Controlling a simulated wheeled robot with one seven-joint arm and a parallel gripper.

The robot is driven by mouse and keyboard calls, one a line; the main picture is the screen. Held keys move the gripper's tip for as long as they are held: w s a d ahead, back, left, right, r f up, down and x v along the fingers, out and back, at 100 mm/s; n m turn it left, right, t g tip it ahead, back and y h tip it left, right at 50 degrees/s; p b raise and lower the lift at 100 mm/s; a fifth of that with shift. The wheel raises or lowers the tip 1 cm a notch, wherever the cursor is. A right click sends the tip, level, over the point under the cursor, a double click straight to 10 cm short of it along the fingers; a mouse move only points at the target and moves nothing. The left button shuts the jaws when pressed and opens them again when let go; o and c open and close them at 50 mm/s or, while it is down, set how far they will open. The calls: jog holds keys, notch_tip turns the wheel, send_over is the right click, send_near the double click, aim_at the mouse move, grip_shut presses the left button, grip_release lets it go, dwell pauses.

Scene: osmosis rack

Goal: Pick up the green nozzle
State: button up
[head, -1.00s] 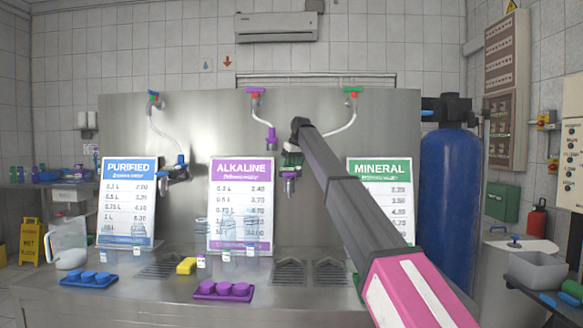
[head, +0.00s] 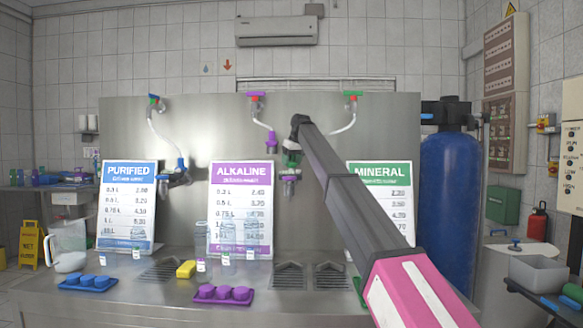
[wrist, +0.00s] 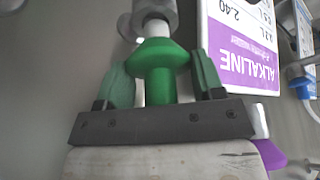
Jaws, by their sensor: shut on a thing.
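The green nozzle (wrist: 160,62) has a wide flared collar and a narrower stem in the wrist view. A white piece and a grey fitting (wrist: 155,15) adjoin its far end. In the head view, green of the nozzle (head: 292,146) shows near the end of my arm, in front of the steel panel between the Alkaline and Mineral signs. My gripper is small and partly hidden by the arm there.
The Alkaline sign (head: 241,211) stands left of my gripper, and the Mineral sign (head: 388,200) is partly behind my arm. Purple caps on a tray (head: 224,301), a yellow sponge (head: 186,269) and small bottles sit on the counter. A blue tank (head: 449,210) stands at right.

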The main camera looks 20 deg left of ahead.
jog(key=shift+r, duration=9.95)
jog(key=shift+w+d, duration=0.65)
jog(key=shift+d, duration=1.95)
jog(key=shift+w+d, duration=0.6)
jog(key=shift+d, duration=2.05)
jog(key=shift+w+d, duration=0.65)
jog(key=shift+d, duration=1.95)
jog(key=shift+f, duration=0.1)
